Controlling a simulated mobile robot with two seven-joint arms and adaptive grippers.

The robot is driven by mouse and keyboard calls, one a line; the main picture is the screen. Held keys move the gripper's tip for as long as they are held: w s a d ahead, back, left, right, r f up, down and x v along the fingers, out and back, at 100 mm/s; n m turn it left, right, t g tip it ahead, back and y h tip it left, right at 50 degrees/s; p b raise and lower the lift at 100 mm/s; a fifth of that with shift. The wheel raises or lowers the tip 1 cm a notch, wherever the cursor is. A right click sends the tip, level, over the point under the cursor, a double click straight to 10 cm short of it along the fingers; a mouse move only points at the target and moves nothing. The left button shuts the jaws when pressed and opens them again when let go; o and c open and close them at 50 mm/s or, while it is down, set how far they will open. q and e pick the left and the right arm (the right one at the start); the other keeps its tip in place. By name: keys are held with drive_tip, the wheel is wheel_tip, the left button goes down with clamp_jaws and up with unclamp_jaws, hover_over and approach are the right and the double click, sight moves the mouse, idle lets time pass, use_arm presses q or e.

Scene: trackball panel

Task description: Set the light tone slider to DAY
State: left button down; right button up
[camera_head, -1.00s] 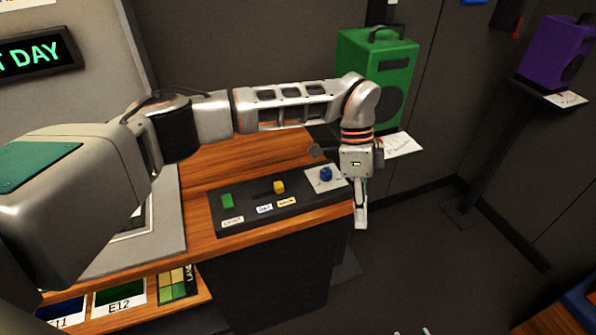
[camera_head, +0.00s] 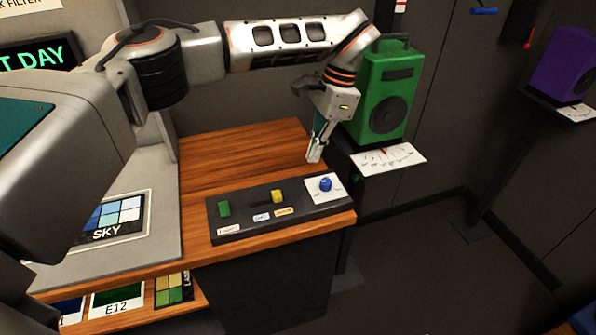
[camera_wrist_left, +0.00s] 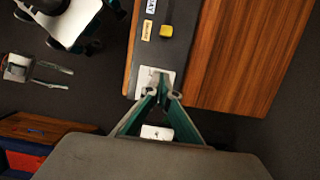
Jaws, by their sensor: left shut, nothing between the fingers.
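A dark control panel (camera_head: 239,209) lies on the wooden desk. Its yellow slider knob (camera_head: 277,196) sits at the right end of a short slot, above the orange label (camera_head: 284,211) and right of a white label (camera_head: 262,217). The knob also shows in the left wrist view (camera_wrist_left: 167,31), where the white label reads as DAY. My left gripper (camera_head: 314,155) is shut and empty, pointing down behind the panel's right part, apart from the knob. My right gripper (camera_wrist_left: 50,77) shows in the left wrist view with its fingers apart, away from the desk.
The panel also has a green switch (camera_head: 224,208) and a blue ball (camera_head: 325,184) on a white plate. A green speaker-like box (camera_head: 382,95) stands behind at right. A lit sign (camera_head: 30,58) shows "T DAY". Bare desk lies behind the panel.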

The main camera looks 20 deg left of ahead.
sight(277, 196)
use_arm(q)
drive_tip(key=p+x, duration=0.1)
drive_tip(key=x, duration=0.8)
drive_tip(key=shift+s+f, duration=0.1)
drive_tip(key=shift+f, duration=0.05)
drive_tip(key=shift+s+a+p, duration=0.4)
drive_tip(key=shift+a, duration=0.2)
drive_tip(key=shift+s+a+p, duration=0.35)
drive_tip(key=shift+s+a, duration=0.05)
drive_tip(key=shift+a, duration=0.2)
drive_tip(key=shift+s+a+f, duration=0.1)
drive_tip(key=shift+s+a, duration=0.15)
drive_tip(key=shift+a, duration=0.2)
use_arm(e)
drive_tip(key=shift+s+d+r+h, duration=0.15)
drive_tip(key=shift+s+d, duration=0.1)
drive_tip(key=shift+d, duration=0.15)
drive_tip(key=shift+s+d+r+h, duration=0.1)
drive_tip(key=shift+s+d+h, duration=0.1)
drive_tip(key=shift+d, duration=0.2)
drive_tip(key=shift+a, duration=0.1)
